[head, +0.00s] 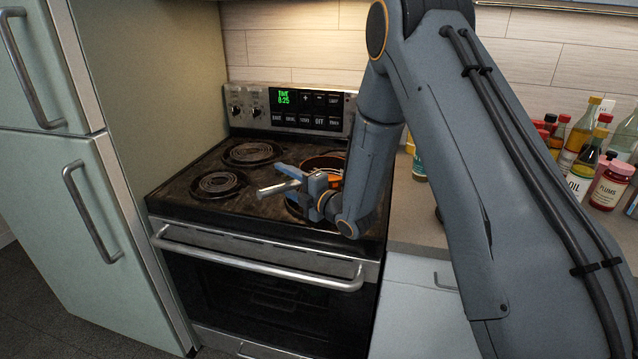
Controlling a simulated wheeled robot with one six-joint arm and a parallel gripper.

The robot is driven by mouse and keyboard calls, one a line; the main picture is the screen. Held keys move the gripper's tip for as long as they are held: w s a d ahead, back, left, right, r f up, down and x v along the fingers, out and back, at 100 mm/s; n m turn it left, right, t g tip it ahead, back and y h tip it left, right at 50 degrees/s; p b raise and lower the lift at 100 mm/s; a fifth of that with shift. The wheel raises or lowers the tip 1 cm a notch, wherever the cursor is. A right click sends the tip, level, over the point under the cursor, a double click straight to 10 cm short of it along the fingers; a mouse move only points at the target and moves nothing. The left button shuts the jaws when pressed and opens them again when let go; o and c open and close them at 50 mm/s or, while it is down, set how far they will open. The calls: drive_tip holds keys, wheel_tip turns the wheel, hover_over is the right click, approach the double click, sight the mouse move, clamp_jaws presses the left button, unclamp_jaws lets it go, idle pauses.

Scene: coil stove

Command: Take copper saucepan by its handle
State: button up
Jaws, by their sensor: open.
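The copper saucepan (325,162) stands on the right side of the stovetop, at a right-hand burner. My gripper and the lower part of my arm hide much of it. Its pale metal handle (272,189) points left and towards the front of the stove. My gripper (294,178) is open at the handle, with a blue finger showing just above and behind it. The other finger is hard to make out, and I cannot tell whether the handle lies between the fingers or touches them.
The stove (200,222) has bare coil burners on its left side and an oven door handle (260,257) in front. A pale green fridge (85,200) stands at the left. Several bottles and jars (588,160) crowd the right counter. My arm crosses the right half.

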clamp_jaws()
drive_tip(key=shift+w+r, duration=0.1)
drive_tip(key=shift+r, duration=0.05)
idle(1.3)
